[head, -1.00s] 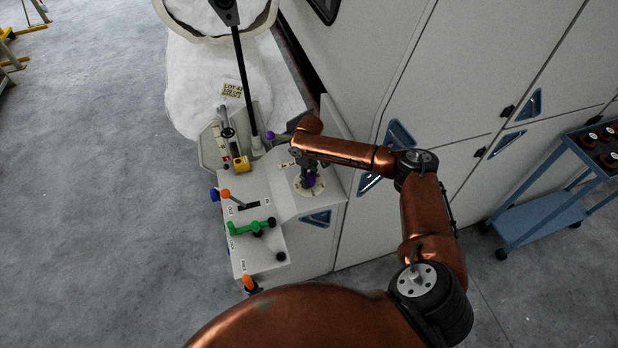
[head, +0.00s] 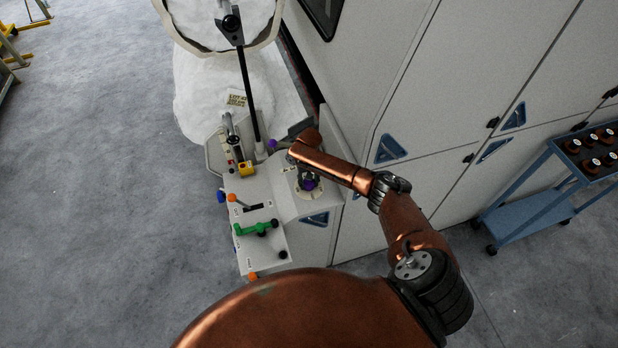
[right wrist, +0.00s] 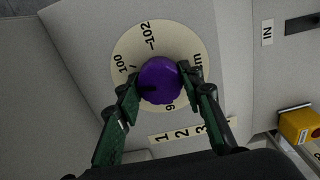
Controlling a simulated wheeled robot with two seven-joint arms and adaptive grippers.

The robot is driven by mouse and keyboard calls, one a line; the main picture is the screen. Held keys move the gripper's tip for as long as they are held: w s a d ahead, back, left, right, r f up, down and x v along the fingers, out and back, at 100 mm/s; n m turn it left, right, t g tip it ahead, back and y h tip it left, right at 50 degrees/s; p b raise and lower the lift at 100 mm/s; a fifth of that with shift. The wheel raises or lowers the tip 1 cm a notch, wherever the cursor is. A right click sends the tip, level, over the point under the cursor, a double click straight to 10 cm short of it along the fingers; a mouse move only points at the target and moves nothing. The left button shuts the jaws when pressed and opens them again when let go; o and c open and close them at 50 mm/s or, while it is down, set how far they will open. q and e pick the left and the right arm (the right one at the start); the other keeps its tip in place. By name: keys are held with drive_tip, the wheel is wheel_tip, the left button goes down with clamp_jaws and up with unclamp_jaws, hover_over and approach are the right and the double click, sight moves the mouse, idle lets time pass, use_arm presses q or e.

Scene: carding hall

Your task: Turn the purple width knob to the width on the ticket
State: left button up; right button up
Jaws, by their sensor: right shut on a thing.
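The purple width knob (right wrist: 160,78) sits at the centre of a round cream dial (right wrist: 131,40) in the right wrist view. The dial shows 100 and 102, with other markings partly covered by the knob and fingers. My right gripper (right wrist: 160,84) is shut on the knob, one green finger on each side. In the head view the knob (head: 309,185) shows below my right gripper (head: 305,178), on the grey machine panel. A pale ticket (head: 237,98) lies against the white fibre; its small print is not readable. My left gripper is out of view.
A second purple ball (head: 272,143) tops a lever behind the dial. A green handle (head: 255,228), an orange-tipped lever (head: 233,198) and a yellow box with a red button (right wrist: 301,124) are nearby.

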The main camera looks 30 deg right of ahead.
sight(309, 181)
drive_tip(key=shift+m+p, duration=1.3)
drive_tip(key=shift+m, duration=0.4)
drive_tip(key=shift+w, duration=0.1)
drive_tip(key=o, duration=1.2)
drive_tip(key=shift+c, duration=0.2)
drive_tip(key=shift+r, duration=0.1)
wheel_tip(309, 181, up, 12)
